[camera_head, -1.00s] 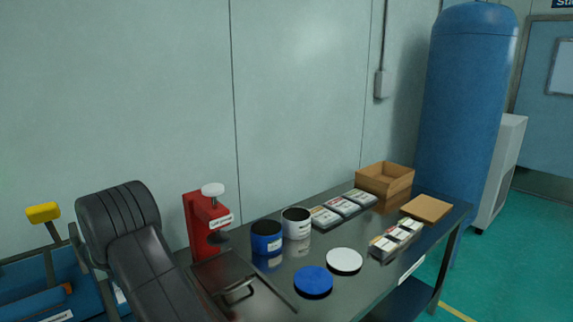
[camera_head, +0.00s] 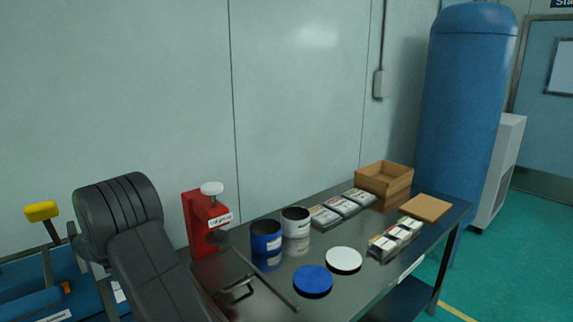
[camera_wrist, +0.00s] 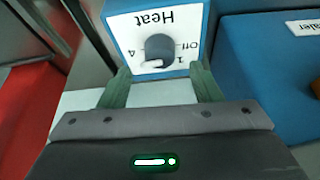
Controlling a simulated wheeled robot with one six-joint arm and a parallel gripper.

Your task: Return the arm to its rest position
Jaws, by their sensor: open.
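My gripper (camera_wrist: 160,74) shows in the wrist view with two green fingers spread apart and nothing held between them. Beyond the fingertips is a blue box with a white "Heat" panel (camera_wrist: 183,22) and a dark round knob (camera_wrist: 159,47). The knob appears between the fingers; I cannot tell the exact gap, but the fingers are not closed on it. In the head view my dark arm links fill the lower left, and the gripper itself is out of that picture.
Blue equipment (camera_head: 50,285) with a yellow-topped lever stands at left.

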